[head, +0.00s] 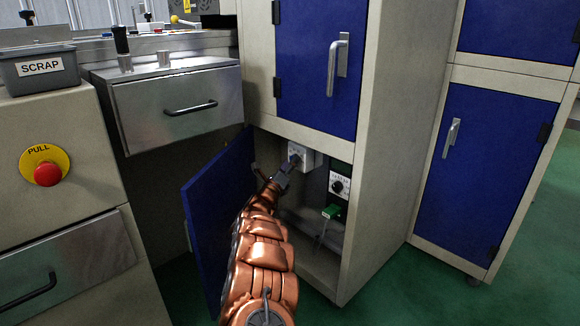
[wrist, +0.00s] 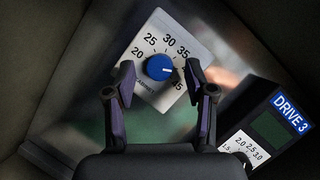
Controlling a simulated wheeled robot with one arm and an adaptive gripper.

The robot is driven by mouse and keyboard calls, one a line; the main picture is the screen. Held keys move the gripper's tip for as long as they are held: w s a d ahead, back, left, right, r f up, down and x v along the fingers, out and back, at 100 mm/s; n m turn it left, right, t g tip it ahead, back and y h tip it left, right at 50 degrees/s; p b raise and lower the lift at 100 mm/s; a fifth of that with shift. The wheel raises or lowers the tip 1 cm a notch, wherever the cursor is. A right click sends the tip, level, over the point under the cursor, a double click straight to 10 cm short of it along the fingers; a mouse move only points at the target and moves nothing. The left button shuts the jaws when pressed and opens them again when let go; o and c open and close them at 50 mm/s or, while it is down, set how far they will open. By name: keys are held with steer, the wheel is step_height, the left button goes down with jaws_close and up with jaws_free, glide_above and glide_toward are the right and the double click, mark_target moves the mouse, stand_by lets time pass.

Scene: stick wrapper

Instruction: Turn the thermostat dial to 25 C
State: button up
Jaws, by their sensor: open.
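The thermostat plate (wrist: 146,56) is light grey, with a scale of numbers including 20, 25, 30, 35 and 45. Its round blue dial (wrist: 160,67) has a white mark pointing right, towards the stretch between 35 and 45; my right finger hides part of the scale there. In the head view the thermostat (head: 306,158) is a pale box inside the open lower cabinet. My gripper (wrist: 160,81) is open, with one finger on each side of the dial, apparently not touching it. In the head view my gripper (head: 286,172) reaches the front of the thermostat and partly hides it.
A DRIVE 3 panel (wrist: 283,121) with its own scale is at lower right in the wrist view. The open blue cabinet door (head: 215,215) stands left of my arm. The cabinet side wall (head: 375,190) bounds the right.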

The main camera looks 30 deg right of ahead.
steer(key=shift+w+d+r, duration=0.1)
steer(key=shift+d, duration=0.15)
jaws_close()
stand_by(0.5)
